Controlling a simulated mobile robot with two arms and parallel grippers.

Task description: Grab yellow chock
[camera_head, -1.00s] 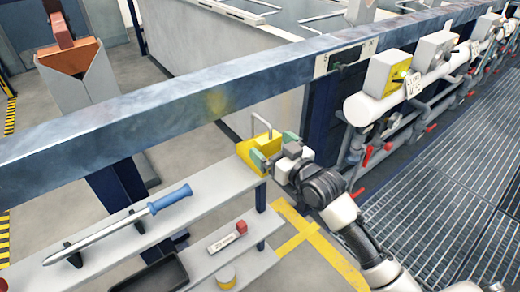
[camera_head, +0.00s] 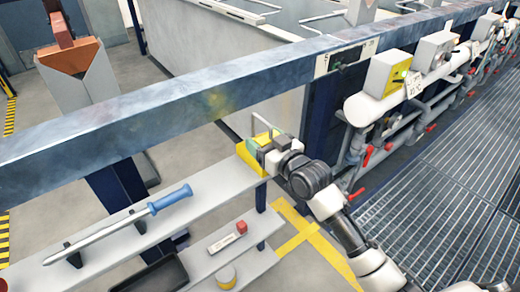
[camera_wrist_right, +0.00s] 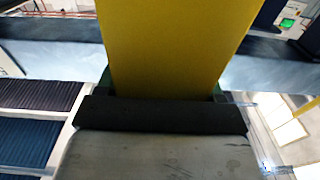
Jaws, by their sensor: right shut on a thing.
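The yellow chock (camera_head: 244,151) is at the right end of the upper grey shelf, with a thin handle rising from it. My right gripper (camera_head: 262,146) is at the chock and covers part of it. In the right wrist view the yellow chock (camera_wrist_right: 175,45) fills the upper middle, directly ahead of the dark gripper body. The gripper is shut on it; green finger parts show only slightly at its sides. I cannot tell whether the chock still touches the shelf. My left gripper is not in view.
The upper shelf (camera_head: 105,240) holds a rod with a blue handle (camera_head: 170,199). The lower shelf (camera_head: 205,262) holds a small red-ended item (camera_head: 228,236) and a yellow-topped cylinder (camera_head: 226,277). White pipework stands at right.

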